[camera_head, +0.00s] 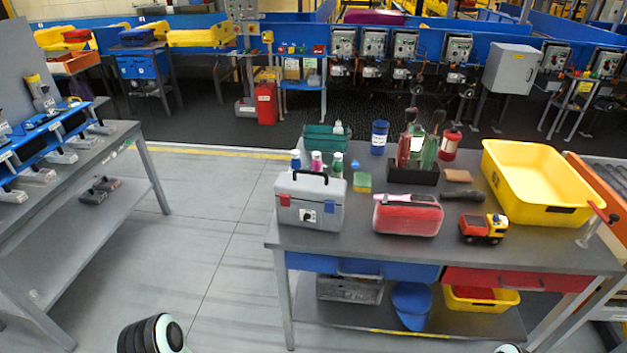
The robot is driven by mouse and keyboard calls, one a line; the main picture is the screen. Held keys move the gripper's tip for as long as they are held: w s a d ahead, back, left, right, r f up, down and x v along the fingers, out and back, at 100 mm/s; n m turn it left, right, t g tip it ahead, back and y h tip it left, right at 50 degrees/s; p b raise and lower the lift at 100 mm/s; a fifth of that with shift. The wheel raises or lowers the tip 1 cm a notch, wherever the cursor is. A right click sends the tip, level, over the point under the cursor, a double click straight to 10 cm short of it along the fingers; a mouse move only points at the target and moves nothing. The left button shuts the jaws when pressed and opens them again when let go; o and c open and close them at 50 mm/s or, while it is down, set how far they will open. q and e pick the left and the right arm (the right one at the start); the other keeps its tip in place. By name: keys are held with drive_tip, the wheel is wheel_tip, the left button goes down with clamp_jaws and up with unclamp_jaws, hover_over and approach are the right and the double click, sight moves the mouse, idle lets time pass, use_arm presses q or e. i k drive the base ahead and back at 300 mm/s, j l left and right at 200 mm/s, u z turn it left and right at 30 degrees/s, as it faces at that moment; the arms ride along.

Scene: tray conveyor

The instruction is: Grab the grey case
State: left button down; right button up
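The grey case (310,216) stands upright near the left front corner of the grey workbench (350,246). It has a black handle on top, red and blue latches and a round dial on its front. Part of my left arm (150,336) shows at the bottom left, below and left of the bench. Neither gripper's fingers are in view, and nothing of mine touches the case.
Right of the case are a red pouch (408,217), a toy truck (484,229) and a yellow bin (538,178). Small bottles (316,163) and a green tray (326,138) stand behind it. The floor (210,240) left of the bench is clear.

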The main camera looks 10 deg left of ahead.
sight(308, 191)
drive_tip(key=k, duration=0.6)
drive_tip(key=z, duration=3.4)
drive_tip(key=k+j+z, duration=0.25)
drive_tip(key=k+j, duration=0.4)
drive_tip(key=k, duration=0.15)
drive_tip(key=k+j, duration=0.7)
drive_tip(key=k, duration=0.15)
drive_tip(key=k+j, duration=0.7)
drive_tip(key=k, duration=0.15)
